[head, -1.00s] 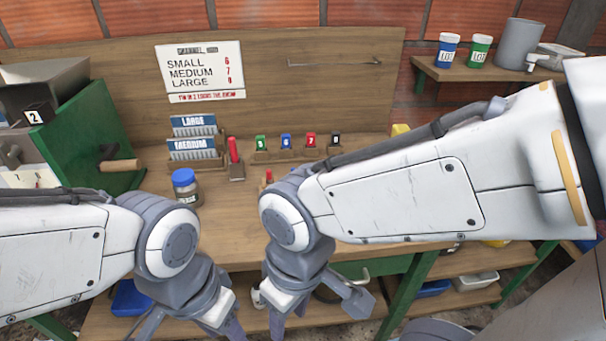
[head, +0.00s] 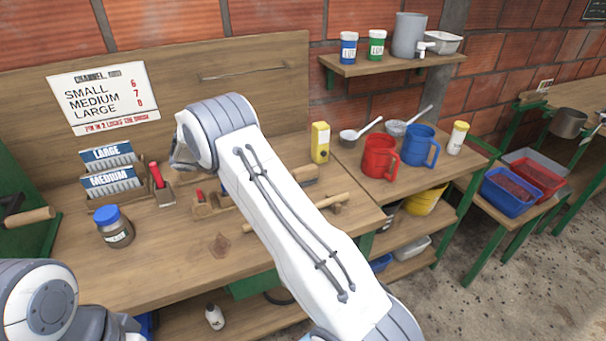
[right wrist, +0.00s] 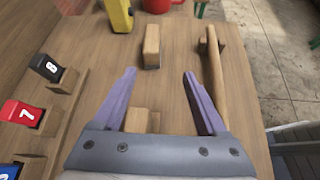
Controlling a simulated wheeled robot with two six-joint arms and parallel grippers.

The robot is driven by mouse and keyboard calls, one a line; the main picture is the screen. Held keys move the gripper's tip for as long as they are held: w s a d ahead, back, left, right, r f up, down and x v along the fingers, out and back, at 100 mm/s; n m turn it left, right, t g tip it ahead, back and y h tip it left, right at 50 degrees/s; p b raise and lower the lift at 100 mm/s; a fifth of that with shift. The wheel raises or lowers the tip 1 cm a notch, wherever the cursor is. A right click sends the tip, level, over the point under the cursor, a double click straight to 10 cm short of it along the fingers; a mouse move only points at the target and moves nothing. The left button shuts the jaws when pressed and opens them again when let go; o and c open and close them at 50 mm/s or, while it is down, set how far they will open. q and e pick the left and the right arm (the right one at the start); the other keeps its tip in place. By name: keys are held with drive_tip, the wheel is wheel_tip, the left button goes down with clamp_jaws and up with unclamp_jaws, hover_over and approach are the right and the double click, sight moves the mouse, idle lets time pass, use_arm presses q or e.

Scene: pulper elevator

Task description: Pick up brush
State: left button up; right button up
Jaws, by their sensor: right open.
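The brush (right wrist: 152,46), a wooden block with a dark lower edge, lies on the bench ahead of my right gripper (right wrist: 160,74) in the right wrist view. That gripper is open, with nothing held between its fingers; the brush is just beyond the tips, apart from them. In the head view the brush (head: 305,174) seems to show just right of my right arm, and my right gripper's fingers are hidden behind the arm. Only part of my left arm shows at the lower left; its fingers are out of view.
A wooden rod (right wrist: 215,75) lies right of the right gripper. A wooden block (right wrist: 138,120) is beneath it. A yellow device (head: 320,142), red mug (head: 380,156) and blue mug (head: 420,146) stand farther right. A blue-lidded jar (head: 114,227) stands at left.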

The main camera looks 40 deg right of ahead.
drive_tip(key=h, duration=0.2)
approach(305, 168)
drive_tip(key=shift+w+d+n+g, duration=0.2)
drive_tip(key=shift+d+n+g, duration=0.2)
drive_tip(key=shift+d, duration=0.15)
drive_tip(key=p+x, duration=0.1)
drive_tip(key=x, duration=0.3)
drive_tip(key=shift+d+f, duration=0.1)
drive_tip(key=shift+d, duration=0.15)
drive_tip(key=p+x, duration=0.1)
drive_tip(key=x, duration=0.1)
drive_tip(key=p+x, duration=0.1)
drive_tip(key=x, duration=0.2)
drive_tip(key=shift+s+d+f+p, duration=0.15)
drive_tip(key=shift+s+f+p, duration=0.05)
drive_tip(key=shift+f+p, duration=0.15)
drive_tip(key=shift+d+f, duration=0.15)
clamp_jaws()
